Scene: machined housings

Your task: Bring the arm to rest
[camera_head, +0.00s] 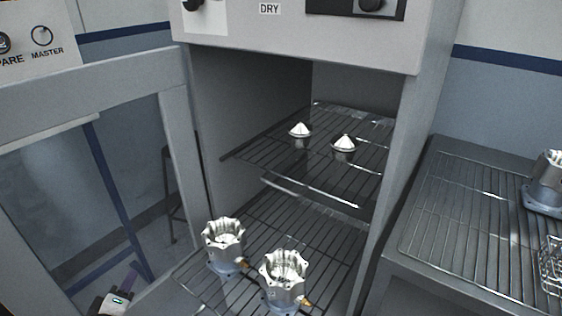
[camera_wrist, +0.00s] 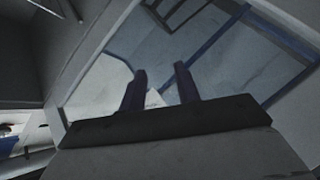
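My gripper (camera_wrist: 160,85) shows in the wrist view with its two dark fingers apart and nothing between them. In the head view, part of my arm's end (camera_head: 116,301) shows at the lower left, seen through the window of the open cabinet door (camera_head: 85,88). The fingertips are not clear there. The drying cabinet (camera_head: 300,45) stands open. Two machined housings (camera_head: 224,246) (camera_head: 284,280) stand upright on its lower wire rack (camera_head: 315,235), apart from my gripper.
A side table with a wire rack (camera_head: 455,220) stands to the right of the cabinet. Another housing (camera_head: 547,185) and a small wire basket (camera_head: 552,265) are at its right edge. Most of that rack is bare. The framed door is close to my arm's end.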

